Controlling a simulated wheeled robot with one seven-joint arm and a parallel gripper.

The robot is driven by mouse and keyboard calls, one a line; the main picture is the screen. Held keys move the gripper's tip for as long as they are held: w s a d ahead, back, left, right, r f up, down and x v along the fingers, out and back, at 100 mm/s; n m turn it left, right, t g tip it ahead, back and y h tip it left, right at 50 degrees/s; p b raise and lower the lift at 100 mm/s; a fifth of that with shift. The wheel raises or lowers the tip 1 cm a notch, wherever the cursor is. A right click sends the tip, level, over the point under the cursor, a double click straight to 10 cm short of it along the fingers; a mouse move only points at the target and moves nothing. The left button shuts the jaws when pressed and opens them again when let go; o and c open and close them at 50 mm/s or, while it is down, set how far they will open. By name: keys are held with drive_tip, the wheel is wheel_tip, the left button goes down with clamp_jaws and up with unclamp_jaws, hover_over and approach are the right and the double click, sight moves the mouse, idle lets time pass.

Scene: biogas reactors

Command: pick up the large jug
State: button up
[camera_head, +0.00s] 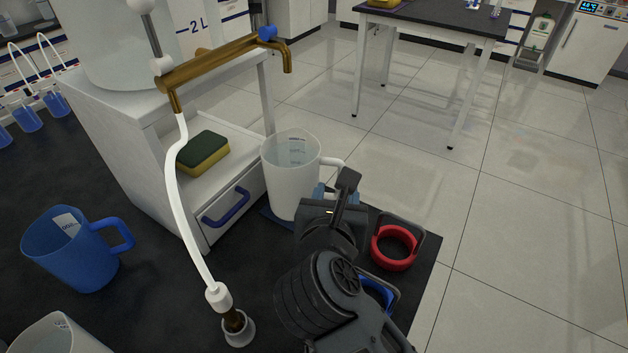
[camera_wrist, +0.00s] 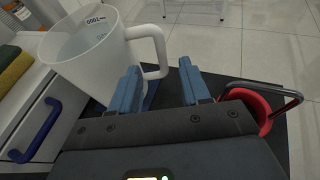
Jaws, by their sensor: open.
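A large white jug (camera_head: 287,185) with grey scale marks stands upright on the dark bench, beside the white drawer cabinet. Its handle (camera_head: 333,163) points right, toward my gripper. In the wrist view the jug (camera_wrist: 92,65) is at upper left, and its handle (camera_wrist: 160,50) is just ahead of the fingers. My gripper (camera_wrist: 161,82) is open and empty, with two blue fingers; in the head view the gripper (camera_head: 330,190) is partly hidden by my wrist. The left finger overlaps the handle's lower end in the picture; I cannot tell whether they touch.
A blue jug (camera_head: 75,245) and another white jug (camera_head: 58,335) stand at left. A red ring holder (camera_head: 394,248) and a blue one (camera_head: 376,296) sit right of my arm. A white hose (camera_head: 182,210) hangs from a brass tap (camera_head: 225,62). A sponge (camera_head: 203,153) lies on the cabinet shelf.

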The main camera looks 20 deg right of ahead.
drive_tip(key=shift+p+x, duration=0.55)
drive_tip(key=shift+x, duration=3.4)
drive_tip(key=shift+s+d, duration=0.1)
clamp_jaws()
drive_tip(key=shift+r, duration=0.1)
